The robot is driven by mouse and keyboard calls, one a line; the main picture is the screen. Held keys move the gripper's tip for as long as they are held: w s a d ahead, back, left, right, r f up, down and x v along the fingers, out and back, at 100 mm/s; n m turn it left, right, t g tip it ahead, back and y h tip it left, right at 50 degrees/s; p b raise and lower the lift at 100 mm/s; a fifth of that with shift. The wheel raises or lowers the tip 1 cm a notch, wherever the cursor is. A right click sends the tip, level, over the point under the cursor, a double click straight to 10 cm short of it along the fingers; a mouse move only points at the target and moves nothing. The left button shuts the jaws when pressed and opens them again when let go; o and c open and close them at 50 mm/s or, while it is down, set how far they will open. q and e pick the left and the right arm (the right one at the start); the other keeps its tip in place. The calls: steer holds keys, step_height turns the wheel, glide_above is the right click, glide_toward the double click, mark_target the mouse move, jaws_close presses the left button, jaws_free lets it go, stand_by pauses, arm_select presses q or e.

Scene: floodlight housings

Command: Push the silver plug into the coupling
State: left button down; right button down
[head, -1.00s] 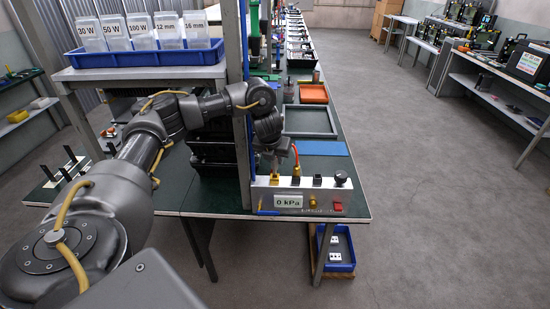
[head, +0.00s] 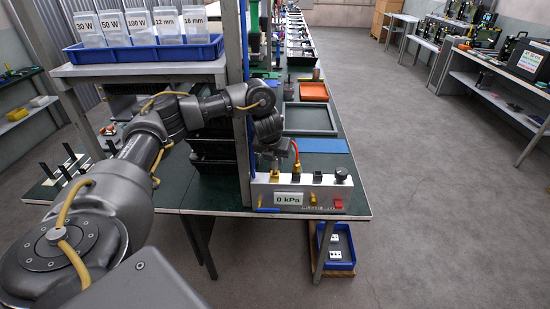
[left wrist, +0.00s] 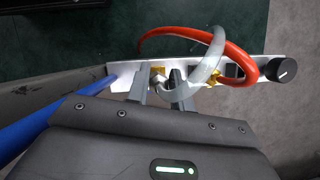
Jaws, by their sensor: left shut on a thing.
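My left gripper (head: 273,163) is directly above the white test block (head: 262,199) at the front end of the bench. In the left wrist view its two fingers (left wrist: 160,88) are shut on the silver plug (left wrist: 162,82), which has a clear hose (left wrist: 211,72) looping off to the right. The brass coupling (left wrist: 157,69) shows just beyond the fingertips, on the block's top. The plug's tip is at the coupling, but I cannot tell how deep it sits. My right gripper is in neither view.
An orange hose (left wrist: 185,31) arcs to another brass fitting on the block. A black knob (head: 341,175) stands at its right end. A label (head: 288,199) reads 0 kPa. A blue upright (head: 244,100) stands close left. A blue mat (head: 322,146) and a grey tray (head: 310,119) lie behind.

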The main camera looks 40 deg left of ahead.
arm_select(q)
steer(key=shift+f+b, duration=0.5)
steer(key=shift+f, duration=0.4)
stand_by(0.3)
stand_by(1.1)
stand_by(0.5)
steer(key=c, duration=1.7)
jaws_free()
steer(key=o, duration=0.3)
steer(key=o, duration=0.5)
steer(key=shift+o, duration=0.4)
steer(key=shift+r+p, duration=0.15)
steer(key=shift+p, duration=0.15)
steer(key=shift+r+p, duration=4)
steer(key=shift+r, duration=0.4)
